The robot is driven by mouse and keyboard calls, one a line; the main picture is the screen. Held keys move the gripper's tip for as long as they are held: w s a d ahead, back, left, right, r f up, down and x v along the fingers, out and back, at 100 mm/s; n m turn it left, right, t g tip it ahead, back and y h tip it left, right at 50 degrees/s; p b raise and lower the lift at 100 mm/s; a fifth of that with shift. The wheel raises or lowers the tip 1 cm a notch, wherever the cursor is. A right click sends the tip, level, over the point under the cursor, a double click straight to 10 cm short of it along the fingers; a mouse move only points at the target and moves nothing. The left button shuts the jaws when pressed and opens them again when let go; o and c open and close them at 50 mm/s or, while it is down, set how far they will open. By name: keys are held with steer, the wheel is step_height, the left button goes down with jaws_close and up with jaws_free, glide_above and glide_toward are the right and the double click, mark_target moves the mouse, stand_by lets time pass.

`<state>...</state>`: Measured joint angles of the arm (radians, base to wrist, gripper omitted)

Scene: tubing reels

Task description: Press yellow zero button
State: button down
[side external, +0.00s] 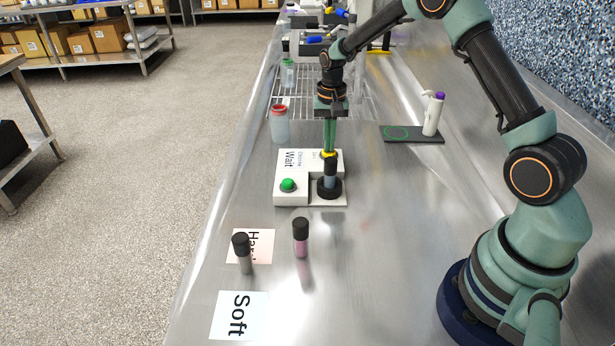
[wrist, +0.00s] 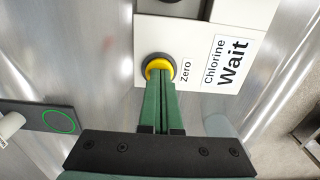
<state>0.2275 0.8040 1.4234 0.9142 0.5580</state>
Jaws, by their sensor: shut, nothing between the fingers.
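The yellow zero button (wrist: 157,64) sits in a dark ring on a white device (wrist: 205,38), beside a label reading "Zero". The button also shows as a yellow spot in the side view (side external: 329,155). My gripper (wrist: 161,80) is shut and empty, with its green fingers together. Its tips overlap the button's near edge in the wrist view. In the side view my gripper (side external: 329,148) points straight down at the button. The tips are at or very close to the button; I cannot tell whether it is pressed in.
The device also carries a green button (side external: 288,185) and a dark-capped vial (side external: 329,180) in a black holder. Two capped vials (side external: 301,238) (side external: 243,252) stand nearer the camera.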

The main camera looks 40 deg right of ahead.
step_height(320, 180, up, 14)
stand_by(0.4)
stand_by(0.5)
steer(key=s+a+r+n+t, duration=0.35)
steer(key=s+a+r, duration=0.25)
steer(key=s+r, duration=0.25)
steer(key=s+a+f+n+t, duration=0.2)
steer(key=s+a+n, duration=0.3)
steer(key=s, duration=0.6)
steer(key=shift+s, duration=0.15)
